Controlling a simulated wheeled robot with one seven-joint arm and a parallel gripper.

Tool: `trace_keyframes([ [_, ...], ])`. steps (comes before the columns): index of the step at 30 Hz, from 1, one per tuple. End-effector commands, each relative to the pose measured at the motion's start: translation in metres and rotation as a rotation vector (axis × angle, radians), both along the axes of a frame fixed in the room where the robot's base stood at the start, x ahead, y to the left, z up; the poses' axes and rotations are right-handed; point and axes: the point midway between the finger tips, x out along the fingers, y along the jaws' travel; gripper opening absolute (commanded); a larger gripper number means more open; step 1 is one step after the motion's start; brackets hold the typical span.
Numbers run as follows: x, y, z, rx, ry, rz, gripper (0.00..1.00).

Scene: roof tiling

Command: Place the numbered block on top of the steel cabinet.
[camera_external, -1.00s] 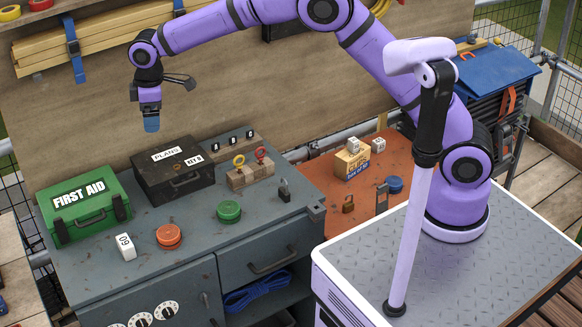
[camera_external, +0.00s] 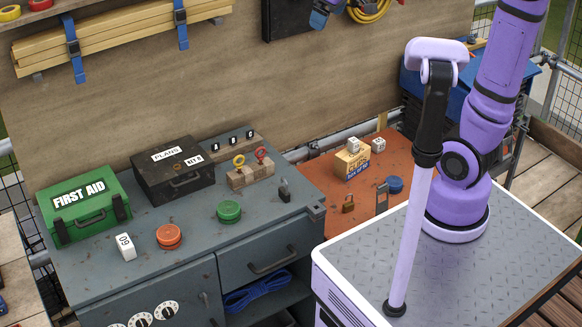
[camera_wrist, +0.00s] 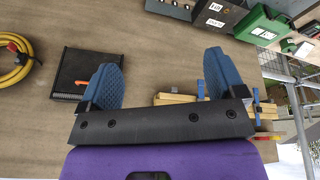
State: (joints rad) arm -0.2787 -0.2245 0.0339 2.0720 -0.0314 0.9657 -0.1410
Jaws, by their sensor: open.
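My gripper (camera_external: 325,14) is at the top edge of the external view, high before the wooden back panel and far from the block. In the wrist view my gripper (camera_wrist: 160,78) has its two blue fingers wide apart with nothing between them. The block cannot be made out in the wrist view.
An orange-red bench (camera_external: 325,185) at right holds a small carton (camera_external: 352,162) and white dice.

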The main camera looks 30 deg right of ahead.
Motion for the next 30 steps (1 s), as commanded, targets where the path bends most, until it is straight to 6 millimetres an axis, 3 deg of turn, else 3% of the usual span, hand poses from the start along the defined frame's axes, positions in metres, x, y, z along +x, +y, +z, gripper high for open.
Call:
trace_keyframes([
  [1,-0.018,-0.018,0.001,0.009,-0.013,-0.042,0.89],
  [6,-0.073,-0.062,-0.007,0.043,-0.047,-0.178,0.89],
  [15,-0.160,-0.110,-0.041,0.098,-0.103,-0.384,0.89],
  [21,-0.183,-0.119,-0.056,0.115,-0.119,-0.444,0.89],
  [30,-0.185,-0.120,-0.058,0.116,-0.120,-0.450,0.89],
])
